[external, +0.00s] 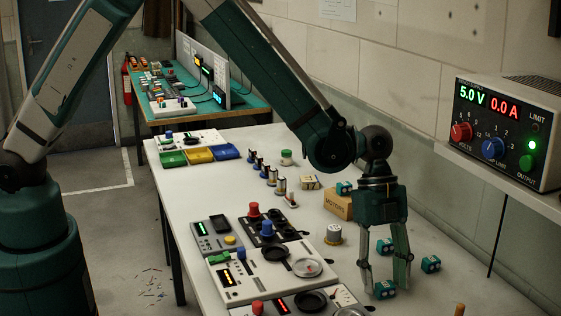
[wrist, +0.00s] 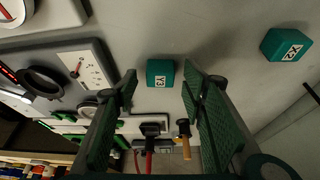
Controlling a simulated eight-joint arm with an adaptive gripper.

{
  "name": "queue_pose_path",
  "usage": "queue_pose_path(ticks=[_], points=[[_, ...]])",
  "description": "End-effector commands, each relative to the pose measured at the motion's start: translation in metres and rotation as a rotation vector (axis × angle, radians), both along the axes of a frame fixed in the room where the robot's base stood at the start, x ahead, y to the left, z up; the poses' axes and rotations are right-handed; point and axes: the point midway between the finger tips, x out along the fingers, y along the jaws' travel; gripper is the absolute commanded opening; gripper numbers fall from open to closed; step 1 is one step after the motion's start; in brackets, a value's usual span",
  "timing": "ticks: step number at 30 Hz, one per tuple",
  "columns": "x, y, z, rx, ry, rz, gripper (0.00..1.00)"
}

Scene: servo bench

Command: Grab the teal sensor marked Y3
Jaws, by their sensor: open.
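The teal sensor marked Y3 (wrist: 160,73) is a small block with a white label. In the wrist view it sits on the bench beyond and between my fingertips, with space on both sides. It appears to be the teal block (external: 385,289) by my fingertips in the external view, where its label is unreadable. My gripper (external: 383,280) is open and points down, holding nothing; its fingers also show in the wrist view (wrist: 161,90). Another teal sensor (wrist: 286,45) with a different label lies to the right, likely the block (external: 431,264) in the external view.
More teal blocks stand behind my gripper (external: 385,246) and by a cardboard box (external: 339,204). A metal cylinder (external: 333,235) stands left of my gripper. Panels with knobs and dials (external: 265,275) fill the bench to the left. A power supply (external: 500,130) sits on a shelf at right.

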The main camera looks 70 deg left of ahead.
Motion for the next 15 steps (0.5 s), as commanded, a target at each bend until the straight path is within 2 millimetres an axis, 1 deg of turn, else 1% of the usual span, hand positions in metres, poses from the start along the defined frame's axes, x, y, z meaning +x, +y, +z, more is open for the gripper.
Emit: queue_pose_path(ticks=[2, 8, 9, 15], points=[[0.0, 0.0, 0.0001, 0.0, 0.0, 0.0, 0.41], [0.0, 0.0, 0.0001, 0.0, 0.0, 0.0, 0.15], [0.0, 0.0, 0.0001, 0.0, 0.0, 0.0, 0.14], [0.0, 0.0, 0.0001, 0.0, 0.0, 0.0, 0.14]])
